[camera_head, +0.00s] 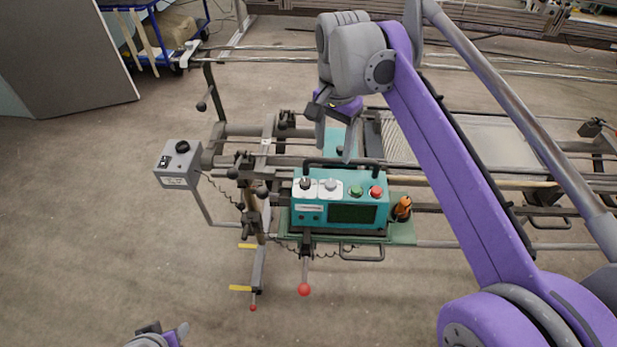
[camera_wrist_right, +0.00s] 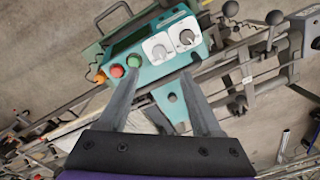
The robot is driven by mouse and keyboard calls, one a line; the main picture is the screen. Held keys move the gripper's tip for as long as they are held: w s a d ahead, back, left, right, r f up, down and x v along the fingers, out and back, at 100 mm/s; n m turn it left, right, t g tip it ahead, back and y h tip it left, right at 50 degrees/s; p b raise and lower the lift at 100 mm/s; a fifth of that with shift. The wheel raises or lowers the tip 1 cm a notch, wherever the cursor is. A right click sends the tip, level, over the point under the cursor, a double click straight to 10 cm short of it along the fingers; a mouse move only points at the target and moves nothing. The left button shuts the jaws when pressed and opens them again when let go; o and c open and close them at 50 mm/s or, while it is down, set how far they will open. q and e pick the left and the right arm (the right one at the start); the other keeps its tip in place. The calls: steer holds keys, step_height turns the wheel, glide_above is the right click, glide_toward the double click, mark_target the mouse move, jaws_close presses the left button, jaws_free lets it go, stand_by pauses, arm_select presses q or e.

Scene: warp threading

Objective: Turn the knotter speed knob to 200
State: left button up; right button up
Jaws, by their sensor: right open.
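The teal control box (camera_head: 340,205) stands mid-frame in the head view. Its top carries a black knob (camera_head: 305,183) and a grey knob (camera_head: 330,185) on white plates. Both show in the wrist view, the grey one (camera_wrist_right: 158,52) nearer the green button and the black one (camera_wrist_right: 186,37) farther along. I cannot read their labels or settings, nor tell which is the knotter speed knob. My right gripper (camera_head: 334,146) is open and empty, pointing down behind the box, apart from the knobs. My left gripper (camera_head: 165,337) is partly cut off at the bottom edge.
A green button (camera_head: 356,191) and a red button (camera_head: 376,191) sit right of the knobs. A dark handle bar (camera_head: 342,163) runs along the box's back edge. A grey box with a black knob (camera_head: 182,147) stands left. Rails and levers surround the machine; the left floor is clear.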

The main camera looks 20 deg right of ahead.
mark_target(331, 183)
step_height(331, 183, down, 11)
steer(key=shift+r+b, duration=0.2)
steer(key=shift+b, duration=0.25)
jaws_close()
